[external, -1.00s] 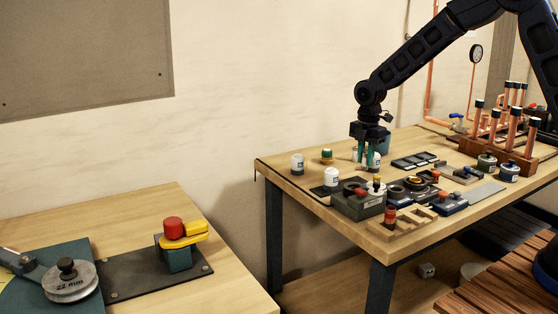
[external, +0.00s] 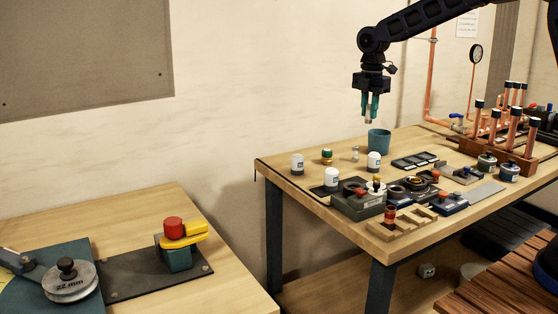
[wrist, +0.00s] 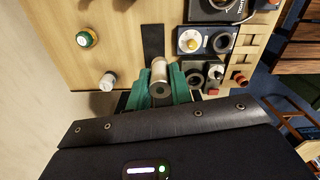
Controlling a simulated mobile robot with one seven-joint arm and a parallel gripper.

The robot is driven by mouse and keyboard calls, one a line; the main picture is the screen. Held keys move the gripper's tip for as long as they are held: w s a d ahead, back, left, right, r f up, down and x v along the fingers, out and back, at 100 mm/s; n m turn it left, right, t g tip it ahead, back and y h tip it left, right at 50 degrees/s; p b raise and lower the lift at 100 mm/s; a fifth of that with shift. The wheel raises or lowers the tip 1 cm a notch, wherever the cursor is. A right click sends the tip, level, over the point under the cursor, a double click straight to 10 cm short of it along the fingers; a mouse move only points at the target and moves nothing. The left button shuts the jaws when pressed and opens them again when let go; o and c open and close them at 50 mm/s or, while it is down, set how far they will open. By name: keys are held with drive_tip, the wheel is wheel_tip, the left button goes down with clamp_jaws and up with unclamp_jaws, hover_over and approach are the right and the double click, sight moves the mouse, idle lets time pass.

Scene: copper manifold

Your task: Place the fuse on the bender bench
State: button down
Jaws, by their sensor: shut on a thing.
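My gripper (external: 370,112) is above the back of the right-hand workbench, raised clear of it, with its teal fingers pointing down. It is shut on the fuse, a small metallic cylinder (external: 368,119) whose lower end shows below the fingertips. In the wrist view the fuse (wrist: 159,75) sits between the two teal fingers (wrist: 160,88). The bender bench (external: 130,225) is the wooden table at the lower left, well away from my gripper. On it are a round 22 mm former (external: 68,283) and a dark plate with a red-and-yellow clamp-like part (external: 182,235).
The right-hand workbench (external: 290,180) carries white-capped containers (external: 297,164), a small clear cylinder (external: 355,153), a teal cup (external: 379,141) and a rack of copper pipes (external: 500,140). A gap separates the two tables. Bare wood shows at the back of the bender bench.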

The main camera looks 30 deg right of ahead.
drive_tip(key=s+a+n, duration=0.3)
drive_tip(key=a+n, duration=0.5)
drive_tip(key=a, duration=2.9)
drive_tip(key=s+a+f+n, duration=0.1)
drive_tip(key=s+a+n, duration=0.1)
drive_tip(key=s+a, duration=0.65)
drive_tip(key=s+a+f+n, duration=0.15)
drive_tip(key=s+a, duration=0.45)
drive_tip(key=a, duration=0.6)
drive_tip(key=s+a+n, duration=0.3)
drive_tip(key=s+a, duration=0.4)
drive_tip(key=a, duration=0.3)
drive_tip(key=f, duration=1.9)
drive_tip(key=shift+d+f, duration=0.2)
drive_tip(key=shift+f, duration=0.15)
drive_tip(key=shift+f, duration=0.2)
drive_tip(key=c, duration=1.3)
unclamp_jaws()
drive_tip(key=shift+o, duration=0.2)
drive_tip(key=shift+r, duration=0.1)
